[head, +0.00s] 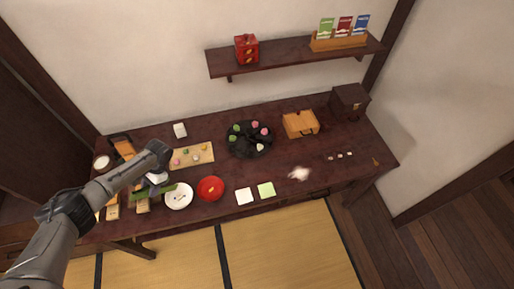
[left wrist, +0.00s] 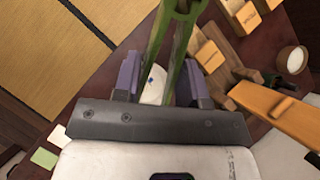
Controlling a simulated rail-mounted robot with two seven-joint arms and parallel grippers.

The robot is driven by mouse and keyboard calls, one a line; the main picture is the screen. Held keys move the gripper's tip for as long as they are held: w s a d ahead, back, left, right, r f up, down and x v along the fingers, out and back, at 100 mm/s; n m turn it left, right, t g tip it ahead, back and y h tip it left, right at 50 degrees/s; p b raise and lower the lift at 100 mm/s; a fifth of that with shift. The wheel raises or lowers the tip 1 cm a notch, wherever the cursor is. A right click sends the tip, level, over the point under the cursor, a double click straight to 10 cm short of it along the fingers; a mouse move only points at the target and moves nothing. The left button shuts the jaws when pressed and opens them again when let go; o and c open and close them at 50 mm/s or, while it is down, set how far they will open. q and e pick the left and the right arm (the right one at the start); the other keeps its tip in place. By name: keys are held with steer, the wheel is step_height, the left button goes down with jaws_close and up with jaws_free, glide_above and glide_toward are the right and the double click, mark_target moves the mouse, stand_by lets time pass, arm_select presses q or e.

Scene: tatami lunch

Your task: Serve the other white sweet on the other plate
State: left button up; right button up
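My left gripper (head: 155,181) is over the table's left part, beside the white plate (head: 179,195). In the left wrist view its fingers (left wrist: 165,82) stand on either side of green tongs (left wrist: 178,40), closed on them. A white sweet (head: 260,147) lies at the front right of the dark round tray (head: 249,153), among green and pink sweets. A red dish (head: 210,188) stands right of the white plate. My right gripper is not in view.
A board (head: 208,157) with small coloured sweets lies behind the white plate. A wooden box (head: 300,124) and dark box (head: 349,102) stand at the back right. A shelf (head: 285,56) hangs above.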

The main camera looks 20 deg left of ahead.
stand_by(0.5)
arm_select(q)
steer(key=w+d+r+m+t+y, duration=0.5)
steer(key=w+d+r+m+t, duration=0.3)
steer(key=w+d+r+m, duration=0.75)
steer(key=s+d+r+m+t+h, duration=0.2)
steer(key=d+r+m+t+h, duration=0.1)
steer(key=d+r+m, duration=0.5)
steer(key=s+d+r+m+t+h, duration=0.3)
steer(key=d+r+m+h, duration=0.1)
steer(key=d+r+m, duration=0.5)
steer(key=shift+r, duration=0.85)
steer(key=shift+d, duration=0.1)
